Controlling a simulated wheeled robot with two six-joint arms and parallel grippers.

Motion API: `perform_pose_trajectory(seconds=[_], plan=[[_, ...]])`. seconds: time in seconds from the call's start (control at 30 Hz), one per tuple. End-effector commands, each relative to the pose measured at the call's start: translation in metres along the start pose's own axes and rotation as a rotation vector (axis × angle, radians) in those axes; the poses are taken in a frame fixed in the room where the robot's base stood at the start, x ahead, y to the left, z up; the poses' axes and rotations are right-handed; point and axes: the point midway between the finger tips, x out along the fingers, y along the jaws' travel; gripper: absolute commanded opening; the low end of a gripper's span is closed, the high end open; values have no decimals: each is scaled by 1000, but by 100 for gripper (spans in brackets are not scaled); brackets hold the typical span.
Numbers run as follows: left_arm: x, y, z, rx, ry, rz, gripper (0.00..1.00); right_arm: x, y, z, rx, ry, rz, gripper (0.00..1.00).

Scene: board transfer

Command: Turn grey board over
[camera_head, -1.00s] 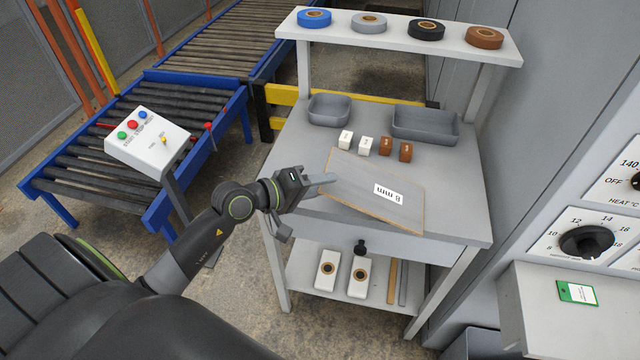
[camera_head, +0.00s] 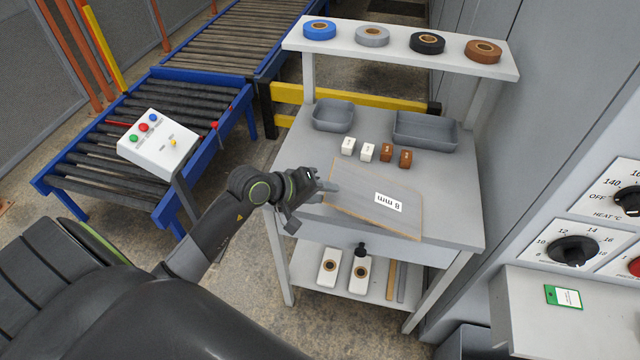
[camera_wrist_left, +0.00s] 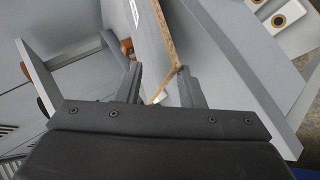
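The grey board (camera_head: 360,212) lies on the grey bench, with tan edges and a white "8 mm" label (camera_head: 388,202) facing up, its text upside down to me. My left gripper (camera_head: 331,191) is at the board's left end. In the left wrist view my left gripper (camera_wrist_left: 160,86) has its two fingers apart, and a corner of the board (camera_wrist_left: 160,55) reaches into the gap between them. I see space beside the board there, and cannot tell whether either finger touches it. My right gripper is not in view.
Small white and brown blocks (camera_head: 367,151) and two grey trays (camera_head: 425,131) stand behind the board. Tape rolls (camera_head: 427,43) sit on the upper shelf. A control box (camera_head: 158,145) and roller conveyor are at left; a dial panel (camera_head: 572,250) is at right.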

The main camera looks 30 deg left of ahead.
Motion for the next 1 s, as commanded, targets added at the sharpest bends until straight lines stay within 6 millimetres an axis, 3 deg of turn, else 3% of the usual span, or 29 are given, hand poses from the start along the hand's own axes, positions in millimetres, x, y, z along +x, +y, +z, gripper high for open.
perform_pose_trajectory(seconds=[0.4,0.6,1.0], plan=[[-7,7,-2,-1,-86,-294,35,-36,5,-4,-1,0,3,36],[-8,3,-1,-1,-114,-390,35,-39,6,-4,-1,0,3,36],[-14,0,0,1,-114,-395,35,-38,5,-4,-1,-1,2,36]])
